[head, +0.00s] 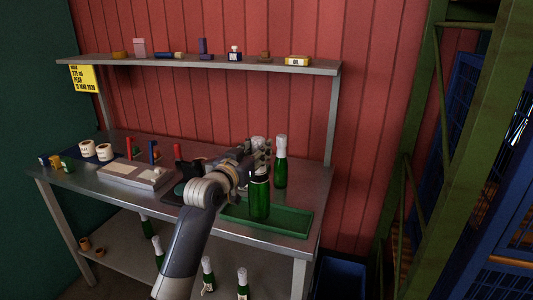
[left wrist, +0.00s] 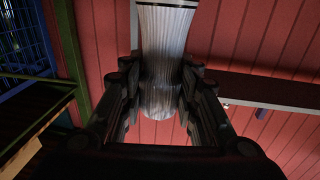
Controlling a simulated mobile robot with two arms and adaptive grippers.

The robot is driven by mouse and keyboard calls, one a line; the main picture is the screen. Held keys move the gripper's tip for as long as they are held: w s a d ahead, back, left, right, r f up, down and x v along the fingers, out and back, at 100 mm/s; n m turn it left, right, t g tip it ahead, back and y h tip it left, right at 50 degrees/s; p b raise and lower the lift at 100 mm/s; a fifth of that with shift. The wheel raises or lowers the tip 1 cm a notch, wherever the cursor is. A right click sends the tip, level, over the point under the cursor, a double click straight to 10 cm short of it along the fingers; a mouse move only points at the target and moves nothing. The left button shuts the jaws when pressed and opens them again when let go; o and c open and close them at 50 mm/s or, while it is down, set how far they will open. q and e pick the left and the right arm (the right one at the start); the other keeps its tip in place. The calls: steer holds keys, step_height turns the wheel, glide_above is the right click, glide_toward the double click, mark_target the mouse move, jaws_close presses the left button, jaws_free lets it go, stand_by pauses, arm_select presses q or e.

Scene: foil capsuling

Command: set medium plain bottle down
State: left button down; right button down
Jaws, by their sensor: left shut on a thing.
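A green bottle (head: 260,198) stands upright over the green tray (head: 292,222) at the right end of the bench. My left gripper (head: 260,155) is shut around its upper part from the left. I cannot tell whether the base touches the tray. In the left wrist view a pale, finely ridged sleeve (left wrist: 165,50) sits between the two fingers of the left gripper (left wrist: 160,82). A second green bottle with a white top (head: 280,165) stands just behind and right of the held one. My right gripper is not in view.
A grey box (head: 135,174), small red and blue tools and white rolls (head: 87,148) occupy the bench's left and middle. A narrow shelf (head: 215,64) with small items runs above. More bottles (head: 208,273) stand on the lower shelf. The tray's right part is clear.

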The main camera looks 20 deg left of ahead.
arm_select(q)
steer(key=w+f+p, duration=0.1)
steer(key=w, duration=0.1)
steer(key=w+d+f, duration=0.1)
steer(key=w+f, duration=0.1)
steer(key=shift+w+f+p, duration=0.2)
steer(key=shift+f+p, duration=0.05)
steer(key=shift+p, duration=0.1)
steer(key=c, duration=1.2)
jaws_free()
steer(key=shift+s+f, duration=0.1)
steer(key=shift+f, duration=0.1)
steer(key=s+a+b, duration=0.1)
steer(key=s+b, duration=0.1)
steer(key=s, duration=1)
steer(key=shift+a, duration=0.4)
